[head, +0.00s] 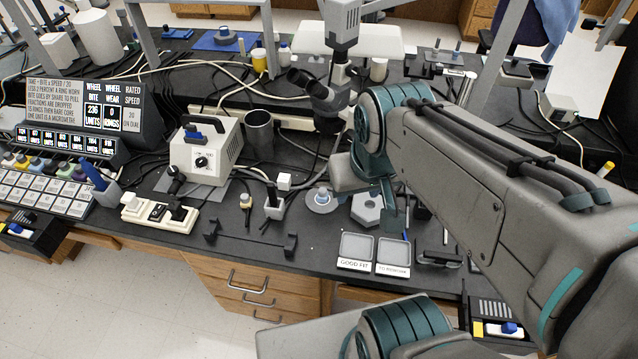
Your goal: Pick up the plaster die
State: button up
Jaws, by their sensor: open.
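A small pale piece with a bluish top (322,195) stands on a round light grey disc (312,206) near the front middle of the dark bench. It looks most like the plaster die, but it is too small to be sure. A small white block (284,181) is just left of it and behind. My arm reaches in from the right and bends at a teal joint, with a grey part and a teal part hanging right of the disc. I cannot make out my gripper's fingers; the arm seems to hide them.
Two shallow trays, one labelled GOOD FIT (357,265), lie at the bench's front edge. A hexagonal plate (367,217) is behind them. A black bar stand (250,241), a microscope (330,105), a metal cup (259,134) and a control box (203,155) surround the area. Cables cross the bench.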

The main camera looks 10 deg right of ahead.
aim_at(322, 195)
jog(key=k, duration=1.25)
jog(key=u, duration=0.95)
jog(key=i, duration=1.15)
jog(key=z, duration=0.5)
jog(key=i, duration=0.55)
jog(key=z, duration=0.7)
